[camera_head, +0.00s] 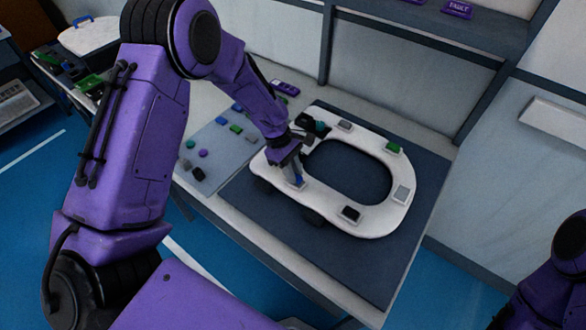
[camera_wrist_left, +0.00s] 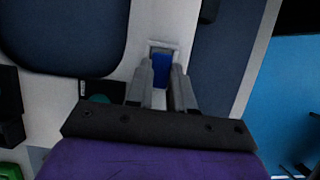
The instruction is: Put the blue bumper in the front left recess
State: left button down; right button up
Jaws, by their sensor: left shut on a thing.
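The white toilet seat (camera_head: 374,221) lies on a dark mat on the table, with several recesses around its ring. My left gripper (camera_head: 297,179) points down over the seat's near left side. In the left wrist view its two fingers (camera_wrist_left: 163,92) are shut on the blue bumper (camera_wrist_left: 161,69). The bumper is at a pale rectangular recess (camera_wrist_left: 163,46); whether it is seated in it I cannot tell. The bumper also shows small below the fingers in the head view (camera_head: 299,180). My right gripper is not in view; only part of my right arm shows at the lower right.
Other recesses on the seat hold a green bumper (camera_head: 393,148) and a black one (camera_head: 350,214); a grey recess (camera_head: 402,194) is at the right. Several loose coloured pieces lie on the grey mat (camera_head: 213,150) at the left. A shelf edge (camera_head: 420,39) runs behind.

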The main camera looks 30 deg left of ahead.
pick_arm(q)
jog(key=shift+f, duration=0.3)
jog(key=c, duration=1)
grip_release()
jog(key=b+v, duration=0.1)
jog(key=v, duration=1.2)
jog(key=shift+d+r, duration=0.2)
